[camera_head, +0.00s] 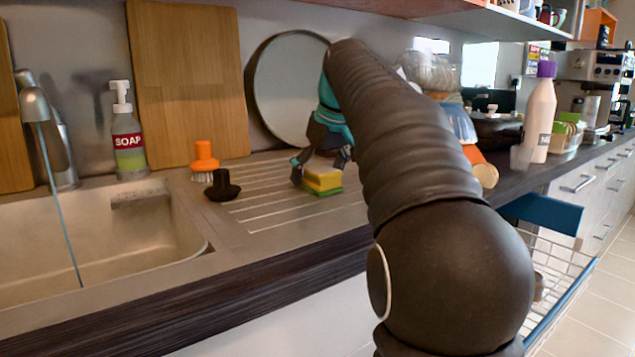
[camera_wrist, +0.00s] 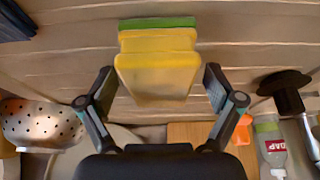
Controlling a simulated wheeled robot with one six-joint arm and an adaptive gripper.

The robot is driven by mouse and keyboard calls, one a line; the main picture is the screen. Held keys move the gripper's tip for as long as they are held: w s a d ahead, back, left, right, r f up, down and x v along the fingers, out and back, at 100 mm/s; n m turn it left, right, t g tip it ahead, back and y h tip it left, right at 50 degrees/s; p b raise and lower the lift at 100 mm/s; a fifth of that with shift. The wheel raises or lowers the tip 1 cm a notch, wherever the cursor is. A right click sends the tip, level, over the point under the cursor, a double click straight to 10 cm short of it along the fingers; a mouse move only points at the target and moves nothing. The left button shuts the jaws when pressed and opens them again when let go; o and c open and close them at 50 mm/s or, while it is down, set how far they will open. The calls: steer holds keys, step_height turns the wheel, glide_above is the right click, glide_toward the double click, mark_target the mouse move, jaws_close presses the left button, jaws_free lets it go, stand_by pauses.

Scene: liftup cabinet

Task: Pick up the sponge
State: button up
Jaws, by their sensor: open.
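The sponge (camera_head: 322,182), yellow on top with a green layer below, lies on the ribbed metal drainboard. My gripper (camera_head: 321,168) is open just above and behind it, with one finger at its left side. In the wrist view the sponge (camera_wrist: 158,72) sits in front of my gripper (camera_wrist: 160,76), between the two spread fingers. A gap shows on each side between the sponge and the fingers there. My arm hides what lies to the right of the sponge in the head view.
A black plunger-shaped stopper (camera_head: 222,187) and an orange brush (camera_head: 204,160) stand left of the sponge. A soap bottle (camera_head: 128,140) stands behind the sink (camera_head: 90,240). A round pan lid (camera_head: 285,90) leans on the back wall. The drainboard before the sponge is clear.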

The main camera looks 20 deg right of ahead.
mark_target(315, 166)
steer(key=c, duration=1.1)
step_height(315, 166, up, 5)
steer(key=shift+d+f+p, duration=0.1)
steer(key=shift+p, duration=0.85)
steer(key=s+d+r, duration=0.2)
steer(key=s+d+r+p, duration=0.1)
steer(key=s+d+r, duration=0.1)
steer(key=s+d, duration=0.1)
steer(key=s+d+r, duration=0.2)
steer(key=s, duration=0.1)
steer(key=shift+s+d+r, duration=0.1)
steer(key=shift+s+d, duration=0.15)
steer(key=shift+d, duration=0.1)
steer(key=shift+o, duration=1.1)
steer(key=shift+c, duration=1.1)
